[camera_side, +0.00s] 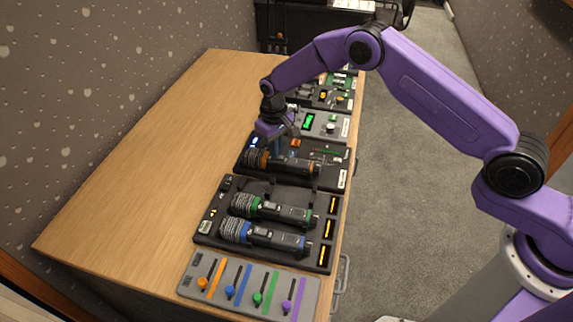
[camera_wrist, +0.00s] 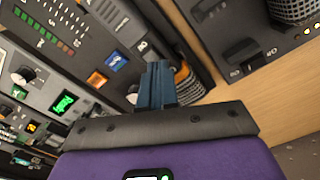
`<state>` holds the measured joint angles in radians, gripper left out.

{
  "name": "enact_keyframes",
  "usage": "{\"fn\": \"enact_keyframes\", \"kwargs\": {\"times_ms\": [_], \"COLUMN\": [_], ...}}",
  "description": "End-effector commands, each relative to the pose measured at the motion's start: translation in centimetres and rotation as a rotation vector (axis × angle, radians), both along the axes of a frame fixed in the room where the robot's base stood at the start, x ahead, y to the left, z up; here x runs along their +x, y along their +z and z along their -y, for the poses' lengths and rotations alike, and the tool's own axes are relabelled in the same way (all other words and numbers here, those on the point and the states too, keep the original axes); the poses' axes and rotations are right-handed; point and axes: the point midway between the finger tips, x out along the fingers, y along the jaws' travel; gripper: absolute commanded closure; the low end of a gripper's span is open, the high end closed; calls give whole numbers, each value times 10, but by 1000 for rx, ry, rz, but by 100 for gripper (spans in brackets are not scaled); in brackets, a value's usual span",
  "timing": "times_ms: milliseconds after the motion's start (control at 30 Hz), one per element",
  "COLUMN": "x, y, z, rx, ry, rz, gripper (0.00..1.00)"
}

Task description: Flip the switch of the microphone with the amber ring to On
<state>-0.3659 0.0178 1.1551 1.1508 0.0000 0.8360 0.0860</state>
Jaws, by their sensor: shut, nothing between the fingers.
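The microphone with the amber ring (camera_side: 295,167) lies in a dark tray (camera_side: 335,178) on the table, mesh head to the left. Its amber ring (camera_wrist: 182,73) shows in the wrist view beside my fingers, with part of the mesh head below it. My gripper (camera_side: 277,155) points down over this microphone near its ring end. Its blue fingers (camera_wrist: 157,68) are together and empty. They cover part of the microphone, and I cannot make out its switch or tell whether the fingertips touch it.
A nearer tray holds a green-ringed microphone (camera_side: 270,210) and a blue-ringed microphone (camera_side: 262,237). A grey fader panel (camera_side: 250,285) lies in front. A panel with a green display (camera_side: 308,122) stands behind. The wooden table (camera_side: 140,165) is clear on the left.

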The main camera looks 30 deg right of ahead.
Motion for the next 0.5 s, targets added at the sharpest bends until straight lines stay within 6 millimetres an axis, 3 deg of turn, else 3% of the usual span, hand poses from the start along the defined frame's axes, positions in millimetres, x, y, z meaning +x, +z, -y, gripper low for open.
{"fn": "enact_keyframes", "kwargs": {"times_ms": [300, 500], "x": [0, 1], "y": [-3, 9], "z": [0, 0], "rx": [0, 1], "ry": [0, 0], "rz": [0, 2], "gripper": [100, 100]}}
